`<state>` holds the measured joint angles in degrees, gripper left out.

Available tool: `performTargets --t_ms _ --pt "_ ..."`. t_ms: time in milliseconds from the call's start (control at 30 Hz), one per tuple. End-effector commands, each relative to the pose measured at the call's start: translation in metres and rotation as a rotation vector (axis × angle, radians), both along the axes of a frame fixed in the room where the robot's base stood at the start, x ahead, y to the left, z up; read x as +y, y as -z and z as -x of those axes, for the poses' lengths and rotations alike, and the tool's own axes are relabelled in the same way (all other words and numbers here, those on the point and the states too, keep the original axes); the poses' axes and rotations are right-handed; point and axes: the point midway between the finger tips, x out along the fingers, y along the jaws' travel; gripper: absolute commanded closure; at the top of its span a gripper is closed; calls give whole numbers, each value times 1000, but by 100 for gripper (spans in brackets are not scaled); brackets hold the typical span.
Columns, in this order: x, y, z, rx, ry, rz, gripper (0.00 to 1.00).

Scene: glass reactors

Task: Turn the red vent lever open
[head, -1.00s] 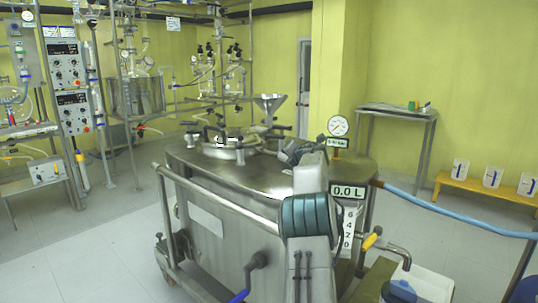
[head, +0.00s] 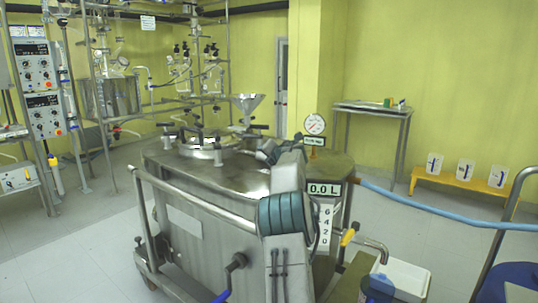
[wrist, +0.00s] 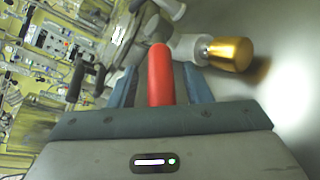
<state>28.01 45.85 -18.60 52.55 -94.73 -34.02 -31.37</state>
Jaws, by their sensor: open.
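The red vent lever (wrist: 160,75) shows in the wrist view as a red grip. It lies between the two blue-grey fingers of my gripper (wrist: 161,70), with a gap on each side. The gripper is open around the lever and not closed on it. A grey metal valve body (wrist: 184,46) with a brass-coloured end (wrist: 231,54) is just beyond the lever. In the head view my arm reaches over the steel vessel (head: 225,178), and the arm hides the lever and fingertips.
A funnel (head: 248,104), a lidded port (head: 203,147) and a round gauge (head: 315,124) stand on the vessel top. A blue hose (head: 430,213) runs off to the right. A white tub (head: 405,277) is at lower right. A dark-handled fitting (wrist: 76,82) stands left of the fingers.

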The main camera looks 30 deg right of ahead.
Motion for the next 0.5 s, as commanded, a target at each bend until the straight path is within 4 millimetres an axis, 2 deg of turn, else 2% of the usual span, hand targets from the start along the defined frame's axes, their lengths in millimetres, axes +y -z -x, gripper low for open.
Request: performTargets --t_ms 267,500 --pt "2 -5 19 0 1 -2 56" --pt "9 -16 55 -2 2 -2 56"
